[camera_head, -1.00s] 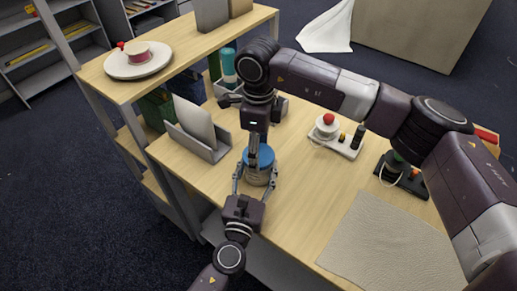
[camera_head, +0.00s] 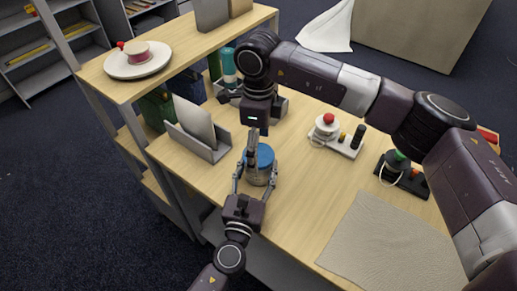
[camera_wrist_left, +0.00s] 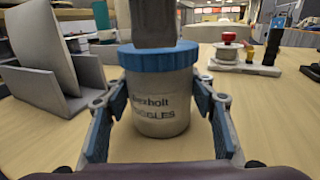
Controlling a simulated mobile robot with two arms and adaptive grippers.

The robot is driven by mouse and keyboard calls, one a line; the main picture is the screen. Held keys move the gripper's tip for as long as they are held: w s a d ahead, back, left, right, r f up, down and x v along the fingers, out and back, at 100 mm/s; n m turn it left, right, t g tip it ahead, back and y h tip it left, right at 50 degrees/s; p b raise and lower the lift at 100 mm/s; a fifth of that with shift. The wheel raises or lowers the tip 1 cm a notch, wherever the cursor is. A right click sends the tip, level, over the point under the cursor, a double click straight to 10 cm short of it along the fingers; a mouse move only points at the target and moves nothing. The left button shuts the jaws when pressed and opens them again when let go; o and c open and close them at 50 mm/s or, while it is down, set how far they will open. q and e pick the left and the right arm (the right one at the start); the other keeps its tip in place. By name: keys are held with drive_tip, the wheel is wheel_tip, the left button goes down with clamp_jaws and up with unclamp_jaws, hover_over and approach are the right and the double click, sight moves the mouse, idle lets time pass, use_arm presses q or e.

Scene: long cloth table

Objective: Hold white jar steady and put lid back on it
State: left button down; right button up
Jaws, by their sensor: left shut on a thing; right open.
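The white jar (camera_head: 257,179) stands upright on the wooden table, with the blue lid (camera_head: 265,156) sitting level on its top. In the left wrist view the jar (camera_wrist_left: 160,108) shows dark lettering, and the lid (camera_wrist_left: 158,57) covers its mouth. My left gripper (camera_head: 254,178) is shut around the jar's sides below the lid. My right gripper (camera_head: 258,142) is open at the lid from above, one finger by the lid's left side. In the left wrist view a dark part of it (camera_wrist_left: 153,22) stands over the lid; whether it touches cannot be told.
A grey holder (camera_head: 205,148) with an upright panel stands left of the jar. A base with a red-topped knob (camera_head: 327,122) and a black base with a green-topped part (camera_head: 398,160) stand to the right. A beige cloth (camera_head: 385,245) lies at the front right.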

wheel_tip(320, 180, up, 11)
idle(0.3)
drive_tip(key=shift+f, duration=0.1)
use_arm(q)
drive_tip(key=c, duration=0.8)
unclamp_jaws()
drive_tip(key=v, duration=1.2)
